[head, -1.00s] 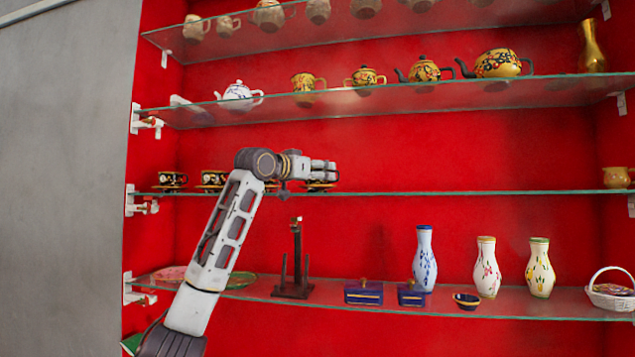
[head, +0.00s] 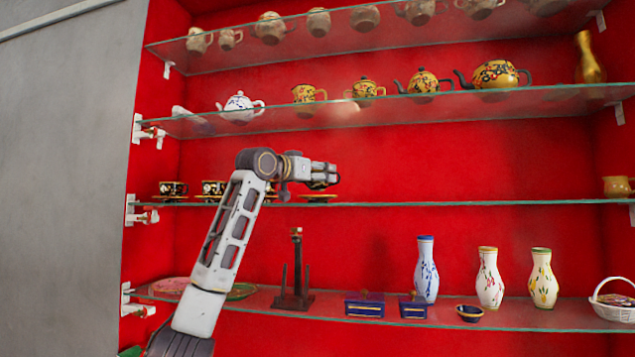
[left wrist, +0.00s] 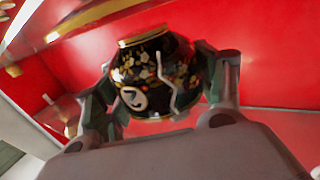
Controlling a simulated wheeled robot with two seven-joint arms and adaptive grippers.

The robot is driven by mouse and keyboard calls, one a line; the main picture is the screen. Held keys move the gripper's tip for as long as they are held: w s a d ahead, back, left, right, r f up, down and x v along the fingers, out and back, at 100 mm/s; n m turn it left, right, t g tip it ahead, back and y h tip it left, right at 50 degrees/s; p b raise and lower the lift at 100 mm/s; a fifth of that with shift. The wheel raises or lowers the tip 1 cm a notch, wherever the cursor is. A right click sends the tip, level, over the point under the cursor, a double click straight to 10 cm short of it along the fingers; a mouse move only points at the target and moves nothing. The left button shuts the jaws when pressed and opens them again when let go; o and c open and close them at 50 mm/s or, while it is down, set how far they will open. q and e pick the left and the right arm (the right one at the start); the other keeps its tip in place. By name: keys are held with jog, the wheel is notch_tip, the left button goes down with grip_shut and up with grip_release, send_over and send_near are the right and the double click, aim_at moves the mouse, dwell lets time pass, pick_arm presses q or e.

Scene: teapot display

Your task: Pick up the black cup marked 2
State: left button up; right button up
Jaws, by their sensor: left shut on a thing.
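My left gripper (head: 328,180) is at the middle shelf (head: 450,203), at the right end of a row of black cups. In the left wrist view, its fingers (left wrist: 160,88) are shut on the sides of a black cup (left wrist: 150,60) with a gold rim, gold and white flowers, and white marks. In the head view, the gripper mostly hides this cup, which is held just above a saucer (head: 318,197) on the shelf. My right gripper is not in view.
Black cups on saucers stand to the left, one cup (head: 172,188) at the shelf's end and another (head: 212,188) beside it. A glass shelf with teapots (head: 424,82) is above. Vases (head: 425,270) and a dark stand (head: 295,275) are below.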

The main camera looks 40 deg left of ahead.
pick_arm(q)
notch_tip(320, 180, up, 8)
jog(key=shift+f, duration=0.15)
dwell(0.5)
